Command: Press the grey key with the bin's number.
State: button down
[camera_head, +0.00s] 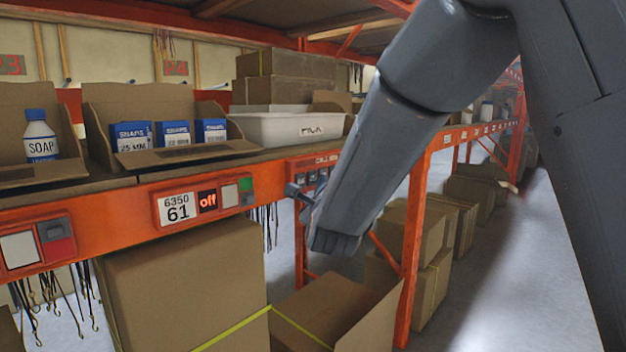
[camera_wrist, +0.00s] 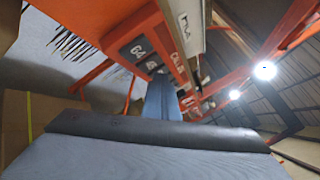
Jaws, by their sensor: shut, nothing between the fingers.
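The key panel (camera_head: 312,175) is on the orange shelf beam, under a sign starting "CALL". My arm partly covers it. Its keys also show in the wrist view, where one grey key reads "64" (camera_wrist: 137,51); the others are too blurred to read surely. A white label (camera_head: 178,207) on the beam reads "6350 61", beside a red "off" display (camera_head: 208,201). My gripper (camera_head: 298,198) is shut and empty, just in front of and below the panel. I cannot tell whether it touches a key. Its fingers also show in the wrist view (camera_wrist: 162,98).
A white bin (camera_head: 285,129), a box of blue cartons (camera_head: 180,160) and a soap bottle (camera_head: 39,140) stand on the shelf. Dark hooks hang under the beam. The aisle (camera_head: 510,260) at right is clear.

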jog(key=shift+w+a+b, duration=0.25)
jog(key=shift+a+b, duration=0.05)
jog(key=shift+b, duration=0.15)
jog(key=shift+w+a+b, duration=0.25)
jog(key=shift+a+b, duration=0.05)
jog(key=shift+a, duration=0.05)
dwell(0.9)
jog(key=shift+d, duration=0.1)
jog(key=shift+s+d+b, duration=0.45)
jog(key=shift+s+d, duration=0.05)
jog(key=shift+d, duration=0.05)
dwell(0.3)
jog(key=shift+s+d+b, duration=0.4)
jog(key=shift+s+d, duration=0.4)
jog(key=shift+d, duration=0.2)
jog(key=shift+s+d+b, duration=0.4)
jog(key=shift+s+d, duration=0.35)
jog(key=shift+d, duration=0.25)
jog(key=shift+f, duration=0.1)
